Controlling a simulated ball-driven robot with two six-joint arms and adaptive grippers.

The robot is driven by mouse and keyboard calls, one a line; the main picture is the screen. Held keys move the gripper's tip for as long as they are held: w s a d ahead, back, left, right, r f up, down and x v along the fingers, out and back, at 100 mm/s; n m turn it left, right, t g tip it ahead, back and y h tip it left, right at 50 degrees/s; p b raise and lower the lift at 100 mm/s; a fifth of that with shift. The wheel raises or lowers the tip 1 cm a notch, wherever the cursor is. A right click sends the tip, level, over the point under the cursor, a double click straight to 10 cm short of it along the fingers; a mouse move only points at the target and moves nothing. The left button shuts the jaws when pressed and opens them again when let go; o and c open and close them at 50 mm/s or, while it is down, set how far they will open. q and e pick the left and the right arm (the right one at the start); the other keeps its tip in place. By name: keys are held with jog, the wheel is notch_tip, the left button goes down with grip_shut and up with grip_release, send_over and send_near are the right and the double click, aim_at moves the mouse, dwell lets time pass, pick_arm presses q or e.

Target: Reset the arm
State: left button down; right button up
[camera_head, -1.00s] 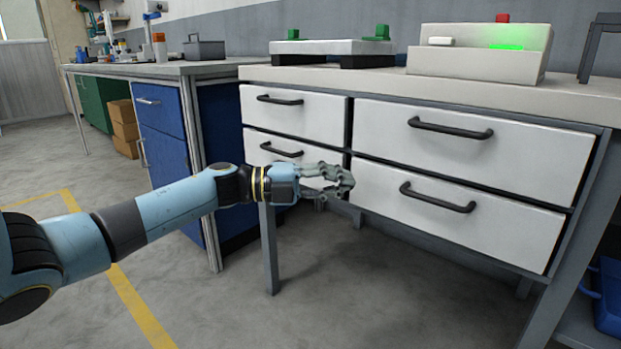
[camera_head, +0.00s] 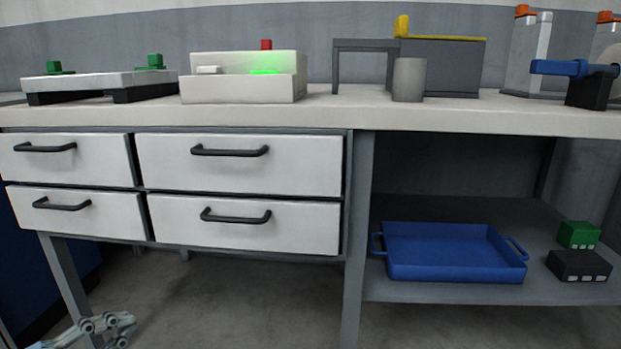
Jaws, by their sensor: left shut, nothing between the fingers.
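My left gripper (camera_head: 122,326) shows at the bottom left of the head view, in front of and below the drawers, near the left table leg. Its fingers are shut and hold nothing. Most of my left arm is out of the picture. My right gripper is not in view.
A workbench (camera_head: 350,118) with several shut white drawers (camera_head: 240,165) stands ahead. On it are a white box with a green light (camera_head: 240,90), a platform with green knobs (camera_head: 100,82) and a grey cup (camera_head: 409,80). A blue tray (camera_head: 450,252) lies on the lower shelf. The floor below the drawers is clear.

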pick_arm(q)
jog(key=s+a+f+n+g+y, duration=0.2)
jog(key=s+f+n+g+y, duration=0.1)
jog(key=s+f+n+y, duration=1)
jog(key=s+f+n+g+p, duration=0.2)
jog(key=s+p, duration=0.4)
jog(key=s, duration=0.5)
jog(key=s+f+n+g+p, duration=0.2)
jog(key=s+f+g+p, duration=0.3)
jog(key=s, duration=0.6)
jog(key=s+f+n+g+h+p, duration=0.1)
jog(key=s+f+n+g+p, duration=0.2)
jog(key=s+p, duration=0.4)
jog(key=s+g, duration=0.1)
jog(key=s, duration=0.3)
jog(key=shift+s+f, duration=0.25)
jog(key=shift+f, duration=0.15)
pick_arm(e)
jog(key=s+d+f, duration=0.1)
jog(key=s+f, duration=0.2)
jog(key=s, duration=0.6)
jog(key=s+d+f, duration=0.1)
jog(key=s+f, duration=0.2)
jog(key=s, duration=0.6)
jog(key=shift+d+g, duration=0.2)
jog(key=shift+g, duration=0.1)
